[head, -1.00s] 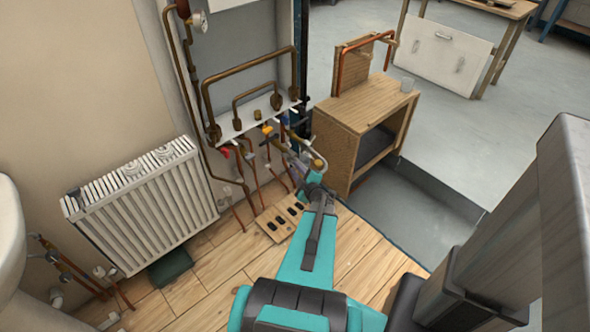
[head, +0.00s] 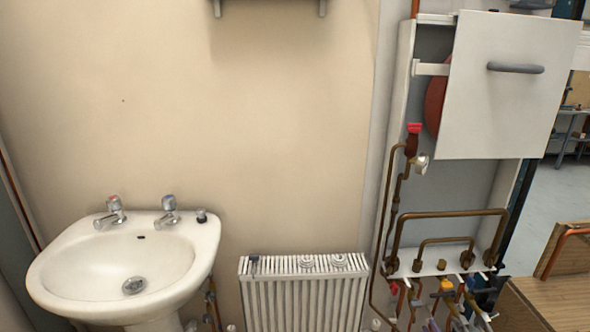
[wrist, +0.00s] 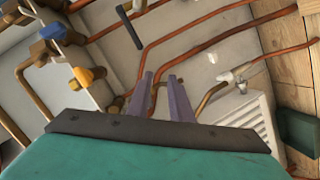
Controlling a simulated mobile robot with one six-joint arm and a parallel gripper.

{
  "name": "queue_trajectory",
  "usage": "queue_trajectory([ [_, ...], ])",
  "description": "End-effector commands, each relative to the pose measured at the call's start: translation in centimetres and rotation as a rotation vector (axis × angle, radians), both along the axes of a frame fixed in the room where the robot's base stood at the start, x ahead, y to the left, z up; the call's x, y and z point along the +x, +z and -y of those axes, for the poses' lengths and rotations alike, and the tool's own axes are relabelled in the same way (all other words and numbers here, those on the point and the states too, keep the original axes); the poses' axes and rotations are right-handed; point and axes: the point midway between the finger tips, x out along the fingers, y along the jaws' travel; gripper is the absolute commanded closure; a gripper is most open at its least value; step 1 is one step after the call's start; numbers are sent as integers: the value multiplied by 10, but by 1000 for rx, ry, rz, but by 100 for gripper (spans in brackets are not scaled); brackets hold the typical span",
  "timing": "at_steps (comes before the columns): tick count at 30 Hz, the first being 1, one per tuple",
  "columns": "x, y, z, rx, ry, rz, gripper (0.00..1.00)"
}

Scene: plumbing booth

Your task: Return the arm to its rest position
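My gripper (wrist: 160,78) shows only in the wrist view. Its two narrow grey-purple fingers are apart with nothing between them, in front of the wall and copper pipes. My arm does not show in the head view now.
In the wrist view, valves with a yellow handle (wrist: 88,76) and a blue handle (wrist: 52,32) are at the upper left; the radiator (wrist: 243,122) is at the right. The head view shows the sink (head: 120,265), the pipe manifold (head: 443,262) and a wooden cabinet (head: 545,300).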

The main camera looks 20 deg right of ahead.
Motion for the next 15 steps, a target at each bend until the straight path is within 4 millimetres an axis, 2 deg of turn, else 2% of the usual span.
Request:
queue_trajectory([
  [1, 15, 2, -15, 3, 30, -1, 80],
  [6, 57, 4, -60, 12, 115, -4, 80],
  [15, 116, 10, -143, 43, 231, 1, 80],
])
